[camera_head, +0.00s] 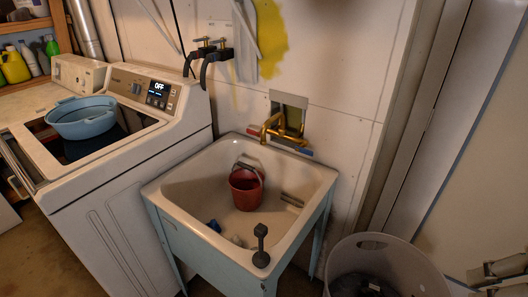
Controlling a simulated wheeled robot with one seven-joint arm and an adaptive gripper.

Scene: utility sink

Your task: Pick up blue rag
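A small crumpled blue thing (213,225), which looks like the blue rag, lies inside the sink (175,187) near its front left wall. Small pale items (238,241) lie to its right on the sink floor. The front rim hides part of the sink floor there.
A red bucket (246,190) stands in the sink under a brass faucet (284,128). A dark upright object (261,248) is at the front rim. A washer (130,165) with a blue basin (82,119) stands left; a grey bin (400,262) stands right.

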